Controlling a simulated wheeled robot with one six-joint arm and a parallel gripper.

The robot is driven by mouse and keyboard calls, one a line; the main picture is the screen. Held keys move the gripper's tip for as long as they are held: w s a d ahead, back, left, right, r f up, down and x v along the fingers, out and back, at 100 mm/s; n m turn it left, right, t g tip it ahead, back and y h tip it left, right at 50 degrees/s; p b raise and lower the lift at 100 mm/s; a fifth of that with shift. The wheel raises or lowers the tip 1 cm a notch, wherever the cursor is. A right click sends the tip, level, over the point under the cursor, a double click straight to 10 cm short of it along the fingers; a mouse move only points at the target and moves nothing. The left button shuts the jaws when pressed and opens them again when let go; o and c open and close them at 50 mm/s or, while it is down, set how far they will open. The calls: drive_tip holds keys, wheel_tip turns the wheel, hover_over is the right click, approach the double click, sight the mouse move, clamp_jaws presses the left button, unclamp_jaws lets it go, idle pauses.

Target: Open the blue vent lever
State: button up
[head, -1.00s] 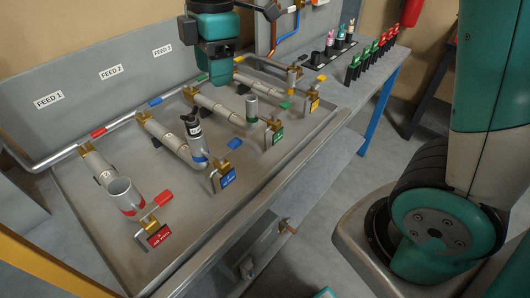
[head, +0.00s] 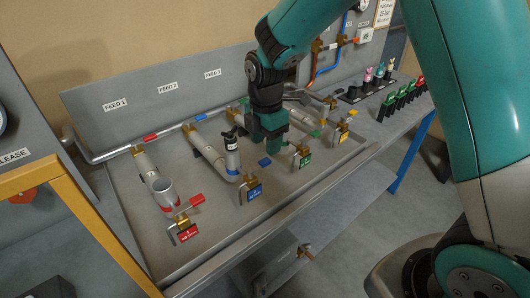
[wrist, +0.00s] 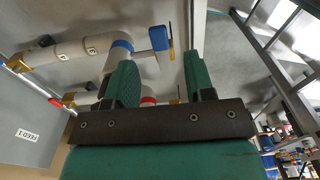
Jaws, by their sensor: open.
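The blue vent lever (head: 264,161) is a small blue handle on a brass valve at the front end of the second pipe, behind a blue tag (head: 254,192). In the wrist view the blue lever (wrist: 158,38) shows beyond the fingertips, between them in the picture, beside a pipe with a blue band. My gripper (head: 272,150) points down close above and behind the lever in the head view. Its green fingers are apart and empty in the wrist view (wrist: 159,62). Whether a finger touches the lever cannot be told.
A green-tagged valve (head: 302,158) is close on the right. The tray's front rim is clear.

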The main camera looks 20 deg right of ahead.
sight(265, 161)
drive_tip(key=shift+f+p, duration=0.4)
drive_tip(key=shift+f, duration=2.2)
clamp_jaws()
